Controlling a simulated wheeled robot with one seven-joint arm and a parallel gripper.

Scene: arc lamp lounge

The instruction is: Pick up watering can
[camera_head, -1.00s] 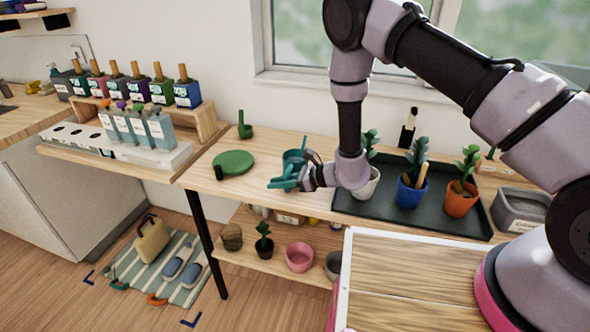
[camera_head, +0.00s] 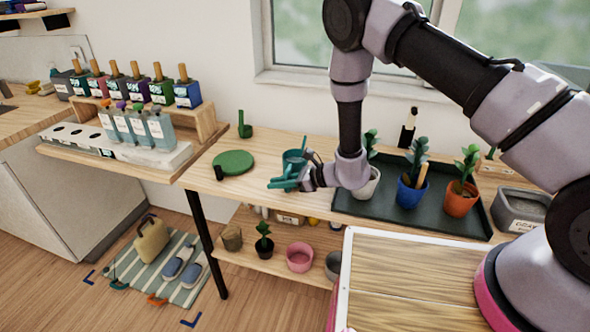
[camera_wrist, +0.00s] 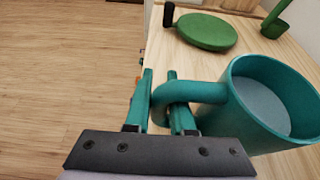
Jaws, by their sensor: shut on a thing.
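The watering can is a teal, open-topped vessel (camera_head: 295,158) standing on the wooden bench in the head view. In the wrist view the can (camera_wrist: 245,115) fills the right side, with its looped handle (camera_wrist: 190,92) pointing left. Its grey inside is visible. My gripper (camera_head: 285,182) is at the can's near side. In the wrist view my gripper (camera_wrist: 159,116) is shut on the handle, with one teal finger outside the loop and the other within it. The can looks upright. Its underside is hidden, so I cannot tell whether it touches the bench.
A green round disc (camera_head: 234,162) and a green scoop-like item (camera_head: 245,129) lie left of the can. A dark tray (camera_head: 385,223) with potted plants stands close on the right. A lower shelf (camera_head: 265,261) holds pots. The bench's front edge is near my gripper.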

